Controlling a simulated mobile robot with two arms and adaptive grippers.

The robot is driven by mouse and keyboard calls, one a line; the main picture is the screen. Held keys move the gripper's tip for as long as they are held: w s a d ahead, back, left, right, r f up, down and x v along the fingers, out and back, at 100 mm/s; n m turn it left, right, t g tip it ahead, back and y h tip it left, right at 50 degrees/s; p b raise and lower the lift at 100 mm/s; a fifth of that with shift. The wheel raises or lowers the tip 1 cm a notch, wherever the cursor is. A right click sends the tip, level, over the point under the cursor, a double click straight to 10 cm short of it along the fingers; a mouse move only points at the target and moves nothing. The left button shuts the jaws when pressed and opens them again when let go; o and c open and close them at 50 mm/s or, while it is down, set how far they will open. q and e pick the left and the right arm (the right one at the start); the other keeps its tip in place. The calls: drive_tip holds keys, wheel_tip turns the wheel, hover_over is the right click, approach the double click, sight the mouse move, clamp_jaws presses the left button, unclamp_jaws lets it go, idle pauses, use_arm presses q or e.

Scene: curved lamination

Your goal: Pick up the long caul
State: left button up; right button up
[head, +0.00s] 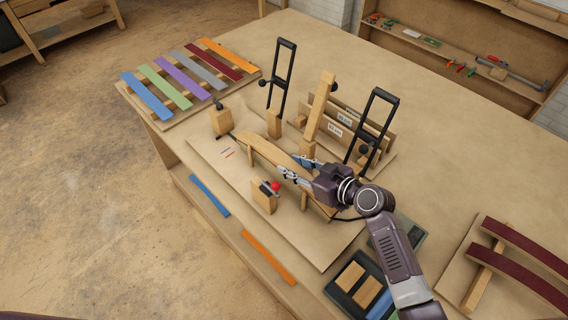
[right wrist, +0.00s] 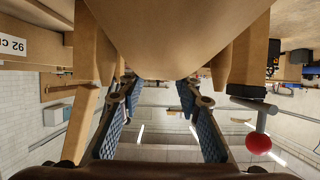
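Two pale boards with white labels stand in a wooden rack (head: 318,124) behind the bench form. The label writing is too small in the head view. In the right wrist view a label (right wrist: 12,44) reads "92 c", cut off by the edge. I cannot tell for sure which board is the long caul. My right gripper (head: 294,167) is at the curved pale wooden form (head: 262,149), its fingers spread apart. In the right wrist view the open fingers (right wrist: 158,92) have a gap between them, with a wide wooden surface (right wrist: 165,35) across the top. My left gripper is out of view.
Black clamps (head: 282,75) (head: 373,125) stand upright by the form, with a wooden post (head: 319,105) between them. A red-knobbed clamp block (head: 264,198) stands in front. Coloured strips (head: 180,80) lie at the left, and dark red curved pieces (head: 515,260) at the right.

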drive_tip(key=c, duration=0.7)
drive_tip(key=shift+r, duration=0.1)
